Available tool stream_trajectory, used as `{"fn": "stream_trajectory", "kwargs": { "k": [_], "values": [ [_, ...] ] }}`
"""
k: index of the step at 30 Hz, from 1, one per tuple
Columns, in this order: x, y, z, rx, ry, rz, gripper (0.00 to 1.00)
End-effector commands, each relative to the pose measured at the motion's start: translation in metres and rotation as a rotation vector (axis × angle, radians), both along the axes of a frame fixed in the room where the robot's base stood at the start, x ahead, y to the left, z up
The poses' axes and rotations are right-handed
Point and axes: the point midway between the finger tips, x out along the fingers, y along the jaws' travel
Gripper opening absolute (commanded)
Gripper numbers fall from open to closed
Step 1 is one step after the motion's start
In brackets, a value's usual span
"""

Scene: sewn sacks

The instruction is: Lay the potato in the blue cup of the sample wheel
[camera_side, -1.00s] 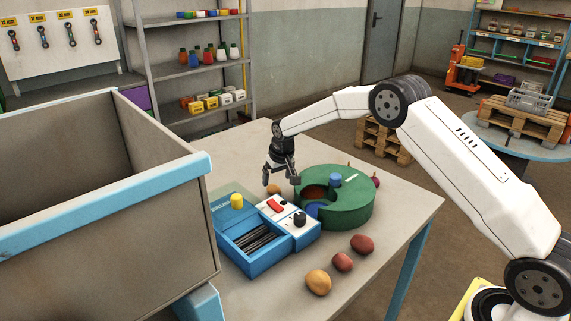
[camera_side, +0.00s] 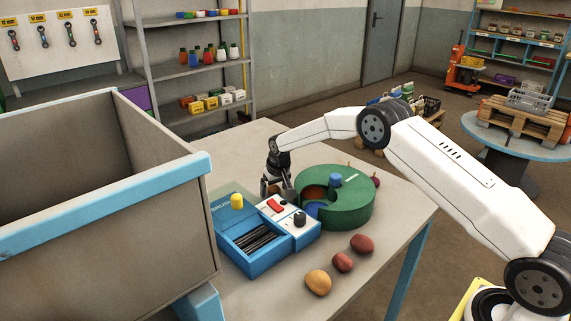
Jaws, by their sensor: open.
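The green sample wheel (camera_side: 345,213) lies on the table with a blue knob on top. Its cutout shows a reddish-brown cup (camera_side: 315,192) and, in front of it, the blue cup (camera_side: 313,209), partly hidden by the wheel's wall; no potato shows in the blue cup. My gripper (camera_side: 276,191) is open, pointing down low over the table, just left of the wheel. A small brown potato seen there earlier is now largely hidden by the fingers. A larger yellow-brown potato (camera_side: 318,282) lies at the front of the table.
Two reddish tubers (camera_side: 343,262) lie right of the yellow-brown potato, and a dark red round vegetable (camera_side: 375,181) behind the wheel. A blue box with controls (camera_side: 262,240) stands close in front of my gripper. A big grey bin (camera_side: 110,230) fills the left.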

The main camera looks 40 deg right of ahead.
Motion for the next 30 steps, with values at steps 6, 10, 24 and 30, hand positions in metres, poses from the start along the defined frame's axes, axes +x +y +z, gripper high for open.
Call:
{"fn": "stream_trajectory", "kwargs": {
  "k": [6,10,24,30],
  "values": [
    [0.0005,-0.0002,-0.0022,0.0,0.0,0.0,0.97],
    [0.0005,-0.0002,-0.0021,0.0,0.0,0.0,0.97],
    [0.0003,-0.0001,-0.002,0.0,0.0,0.0,0.21],
    [0.0005,-0.0001,-0.0018,0.0,0.0,0.0,0.0]
  ]
}}
